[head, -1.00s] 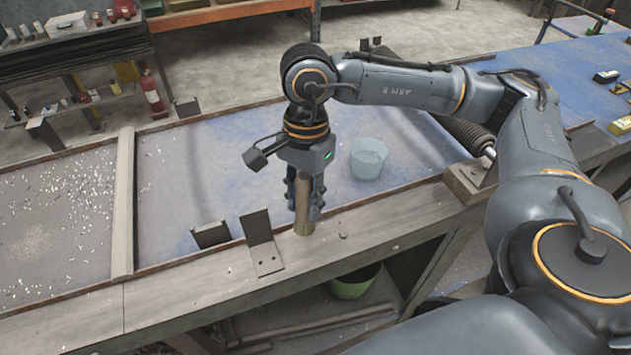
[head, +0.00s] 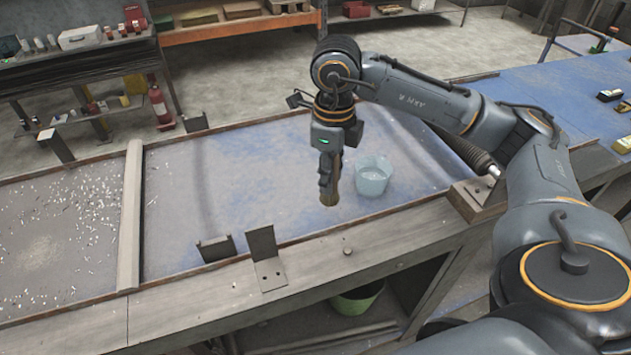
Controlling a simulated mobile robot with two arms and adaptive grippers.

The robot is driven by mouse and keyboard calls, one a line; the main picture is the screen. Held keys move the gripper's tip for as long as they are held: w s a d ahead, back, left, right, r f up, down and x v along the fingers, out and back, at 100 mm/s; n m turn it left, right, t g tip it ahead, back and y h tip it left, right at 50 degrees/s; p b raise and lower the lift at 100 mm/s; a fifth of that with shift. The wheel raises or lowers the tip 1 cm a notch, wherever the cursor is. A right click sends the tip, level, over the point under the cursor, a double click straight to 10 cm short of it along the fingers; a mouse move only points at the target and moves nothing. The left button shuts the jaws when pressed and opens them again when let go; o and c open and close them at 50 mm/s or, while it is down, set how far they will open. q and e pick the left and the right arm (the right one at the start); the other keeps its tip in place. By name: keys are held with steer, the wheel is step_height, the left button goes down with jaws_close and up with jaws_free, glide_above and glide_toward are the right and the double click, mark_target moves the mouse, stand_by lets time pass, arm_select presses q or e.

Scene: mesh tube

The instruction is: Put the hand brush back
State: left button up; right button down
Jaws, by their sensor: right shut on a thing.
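My right gripper (head: 327,186) points down over the blue bench surface (head: 270,190), just behind the wooden front rail. It is shut on a tan-brown thing that looks like the hand brush (head: 331,199); only its lower end shows below the fingers, and the fingers hide the rest. The brush is roughly upright. I cannot tell for sure whether its lower end is clear of the surface. My left gripper is not in view.
A pale translucent bucket (head: 373,178) stands close to the right of the gripper. Metal brackets (head: 265,260) (head: 214,249) stand at the front rail (head: 400,232). White scraps (head: 55,215) lie left of a wooden divider (head: 131,215). The blue surface left of the gripper is clear.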

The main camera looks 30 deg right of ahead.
steer(key=w+d+f+p, duration=0.1)
steer(key=w+f, duration=0.2)
steer(key=w+f+p, duration=0.2)
steer(key=w+f, duration=0.1)
steer(key=f, duration=0.1)
steer(key=w+d+f+p, duration=0.1)
steer(key=w+f, duration=0.2)
steer(key=shift+d+f, duration=0.3)
steer(key=shift+f, duration=0.15)
steer(key=shift+f, duration=0.2)
steer(key=c, duration=1)
jaws_free()
